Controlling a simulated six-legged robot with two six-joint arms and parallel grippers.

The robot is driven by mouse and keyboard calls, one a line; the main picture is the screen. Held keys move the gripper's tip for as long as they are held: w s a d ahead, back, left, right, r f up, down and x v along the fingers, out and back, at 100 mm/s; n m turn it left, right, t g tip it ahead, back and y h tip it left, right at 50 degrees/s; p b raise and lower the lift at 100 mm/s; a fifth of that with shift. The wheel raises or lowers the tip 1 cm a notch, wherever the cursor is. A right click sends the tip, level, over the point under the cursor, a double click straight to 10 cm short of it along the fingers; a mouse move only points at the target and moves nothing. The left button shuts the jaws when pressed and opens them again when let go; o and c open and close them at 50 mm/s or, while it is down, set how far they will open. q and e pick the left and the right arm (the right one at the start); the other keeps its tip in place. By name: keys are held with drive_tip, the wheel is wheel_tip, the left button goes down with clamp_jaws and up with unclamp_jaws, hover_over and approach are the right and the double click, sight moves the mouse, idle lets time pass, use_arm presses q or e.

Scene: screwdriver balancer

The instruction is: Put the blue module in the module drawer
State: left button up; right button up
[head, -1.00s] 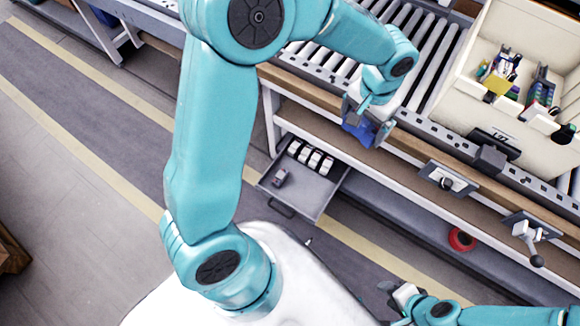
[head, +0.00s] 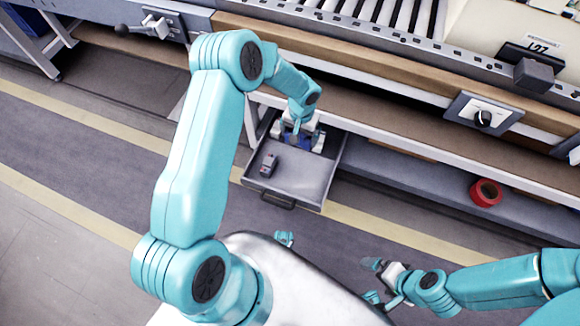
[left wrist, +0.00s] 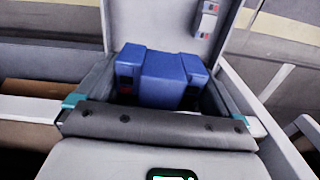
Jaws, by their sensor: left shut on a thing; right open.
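The module drawer (head: 302,181) is a grey tray pulled out below the bench. My left gripper (head: 297,137) is shut on the blue module (head: 290,139) at the drawer's back part. The left wrist view shows the blue module (left wrist: 165,75) between the fingers, with the drawer floor (left wrist: 155,20) beyond it. I cannot tell whether the module touches the drawer floor. My right gripper (head: 376,283) is open and empty at the lower right, away from the drawer.
A small grey module (head: 268,165) lies in the drawer's front left part; the floor beside it is bare. The bench edge and shelf (head: 400,115) run above and behind the drawer. A red roll (head: 486,192) sits on the lower shelf at the right.

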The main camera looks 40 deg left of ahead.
use_arm(q)
drive_tip(key=f+b, duration=0.3)
drive_tip(key=f, duration=0.4)
drive_tip(key=a+f+b, duration=0.1)
drive_tip(key=f+b, duration=0.3)
drive_tip(key=f, duration=0.4)
drive_tip(key=s+a+f+b, duration=0.1)
drive_tip(key=f+b, duration=0.3)
drive_tip(key=f, duration=0.3)
drive_tip(key=shift+s+f, duration=0.1)
drive_tip(key=shift+f, duration=0.1)
use_arm(e)
wheel_tip(320, 180, down, 13)
drive_tip(key=w+d, duration=0.1)
drive_tip(key=shift+w+d, duration=0.15)
drive_tip(key=shift+d, duration=0.05)
use_arm(q)
drive_tip(key=shift+r, duration=0.1)
drive_tip(key=o, duration=1)
use_arm(e)
drive_tip(key=shift+r, duration=0.1)
use_arm(q)
wheel_tip(320, 180, up, 16)
drive_tip(key=p, duration=0.5)
drive_tip(key=shift+r, duration=0.15)
use_arm(e)
drive_tip(key=r, duration=0.3)
drive_tip(key=s+a+r, duration=0.1)
drive_tip(key=r, duration=0.1)
